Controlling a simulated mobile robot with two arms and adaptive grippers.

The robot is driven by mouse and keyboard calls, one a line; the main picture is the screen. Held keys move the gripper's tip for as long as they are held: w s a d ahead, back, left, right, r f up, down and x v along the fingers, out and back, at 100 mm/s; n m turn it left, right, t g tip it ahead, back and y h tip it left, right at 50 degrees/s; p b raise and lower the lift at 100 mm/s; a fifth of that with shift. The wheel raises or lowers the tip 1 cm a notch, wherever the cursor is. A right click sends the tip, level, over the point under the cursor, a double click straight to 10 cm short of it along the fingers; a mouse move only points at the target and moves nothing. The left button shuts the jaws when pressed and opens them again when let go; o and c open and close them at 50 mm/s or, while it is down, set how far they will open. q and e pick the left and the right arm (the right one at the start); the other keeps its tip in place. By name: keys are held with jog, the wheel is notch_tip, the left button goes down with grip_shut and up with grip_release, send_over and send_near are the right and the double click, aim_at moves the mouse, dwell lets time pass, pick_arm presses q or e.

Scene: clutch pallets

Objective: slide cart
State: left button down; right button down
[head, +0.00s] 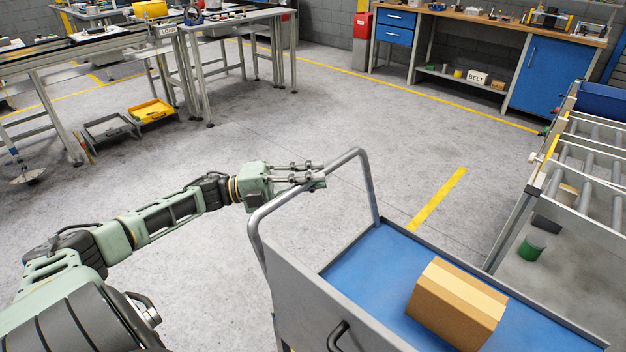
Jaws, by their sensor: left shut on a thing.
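The cart (297,291) stands at the lower right, with grey side panels, a blue deck and a raised tubular handle (262,213) on its left side. A brown cardboard box (452,312) lies on the blue deck. My left gripper (318,178) reaches in from the left and is shut on the cart's handle, at its upper bar. The fingers partly hide the bar there. The cart's lower part and wheels are outside the view. My right gripper is not in view.
A roller conveyor (529,204) stands close to the cart's right side, with a green can (532,247) below it. A blue workbench (540,75) is at the back right. The middle floor is clear.

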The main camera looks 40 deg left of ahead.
pick_arm(q)
jog(key=shift+s+d+f, duration=0.1)
jog(key=shift+f, duration=0.1)
jog(key=c, duration=1.7)
grip_release()
jog(key=shift+c, duration=0.2)
jog(key=shift+o, duration=0.5)
jog(key=shift+r, duration=0.1)
jog(key=v, duration=1.2)
